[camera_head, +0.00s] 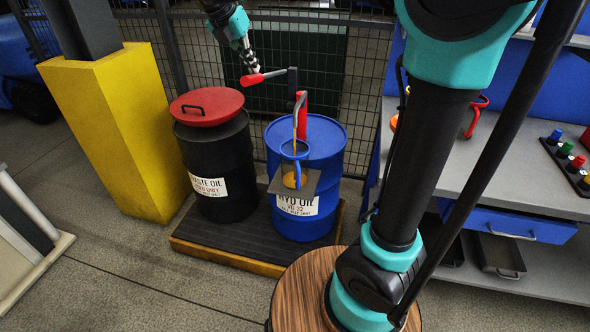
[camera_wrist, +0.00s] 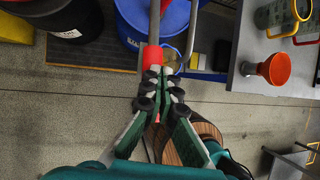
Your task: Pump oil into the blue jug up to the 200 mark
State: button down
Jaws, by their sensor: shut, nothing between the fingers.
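The blue-rimmed jug (camera_head: 283,154) stands on a small shelf (camera_head: 312,185) at the front of the blue drum (camera_head: 333,150). Yellow oil shows low in the jug; its marks are too small to read. A yellow streak runs from the pump spout (camera_head: 299,105) down towards the jug. The pump (camera_head: 304,122) is red, and its crank ends in a red grip (camera_head: 252,79), pointing left. My gripper (camera_head: 250,68) is shut and empty, just above the red grip. In the wrist view my fingertips (camera_wrist: 166,73) are together beside the red grip (camera_wrist: 152,57).
A black waste oil drum (camera_head: 215,160) with a red lid (camera_head: 206,105) stands left of the blue drum, on the same pallet (camera_head: 240,260). A yellow post (camera_head: 115,130) is at the left. A grey bench (camera_head: 530,170) with an orange funnel (camera_wrist: 274,69) is at the right. Mesh fencing stands behind.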

notch_tip(320, 180, down, 11)
notch_tip(320, 180, up, 13)
jog(key=shift+f, duration=0.2)
dwell(0.6)
jog(key=shift+f, duration=0.1)
jog(key=shift+f, duration=5.6)
notch_tip(320, 180, up, 11)
jog(key=shift+r, duration=0.2)
